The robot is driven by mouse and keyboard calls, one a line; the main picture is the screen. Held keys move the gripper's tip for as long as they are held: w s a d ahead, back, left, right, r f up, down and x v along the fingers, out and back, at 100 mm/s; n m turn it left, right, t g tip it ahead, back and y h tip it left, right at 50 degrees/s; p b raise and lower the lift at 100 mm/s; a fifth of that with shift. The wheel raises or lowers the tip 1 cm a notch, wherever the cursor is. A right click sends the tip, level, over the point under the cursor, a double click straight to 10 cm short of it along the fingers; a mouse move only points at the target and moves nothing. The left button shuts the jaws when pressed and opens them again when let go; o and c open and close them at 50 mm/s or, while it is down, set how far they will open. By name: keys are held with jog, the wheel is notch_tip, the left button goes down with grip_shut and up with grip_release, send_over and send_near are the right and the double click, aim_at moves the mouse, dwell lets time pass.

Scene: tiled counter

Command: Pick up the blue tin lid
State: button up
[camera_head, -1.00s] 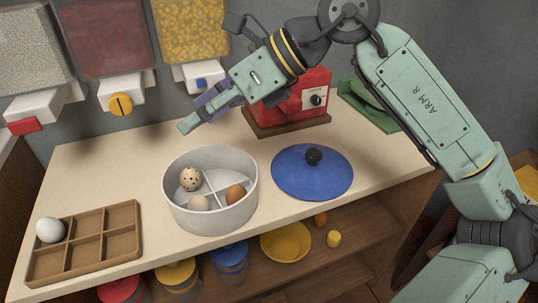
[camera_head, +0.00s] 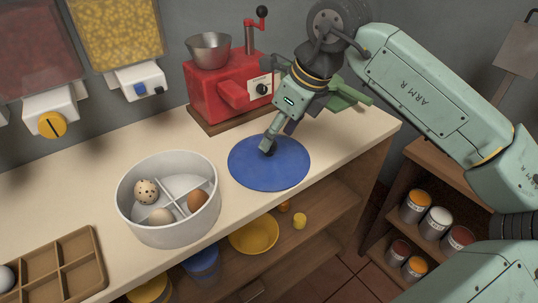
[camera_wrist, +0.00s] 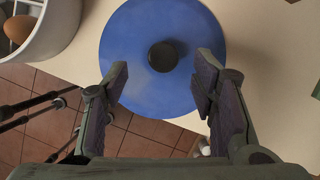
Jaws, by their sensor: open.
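The blue tin lid (camera_head: 252,172) lies flat on the counter, right of the round white tin (camera_head: 168,222). In the wrist view the lid (camera_wrist: 125,60) shows from above with its round black knob (camera_wrist: 163,57) in the middle. My gripper (camera_head: 268,147) points down over the lid, its fingertips at the knob and partly hiding it in the head view. In the wrist view my gripper (camera_wrist: 165,75) is open, with one finger to each side and the knob between and slightly beyond the fingertips. Nothing is held.
The divided white tin holds speckled, pale and brown eggs. A wooden compartment tray (camera_head: 62,262) stands at the left. A red grinder (camera_head: 222,95) stands behind the lid, and a green object (camera_head: 345,95) lies behind my gripper. The counter's front edge is close to the lid.

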aim_at(269, 152)
jog(key=shift+w+x, duration=0.2)
jog(key=shift+x, duration=1.65)
jog(key=shift+c, duration=0.4)
grip_shut()
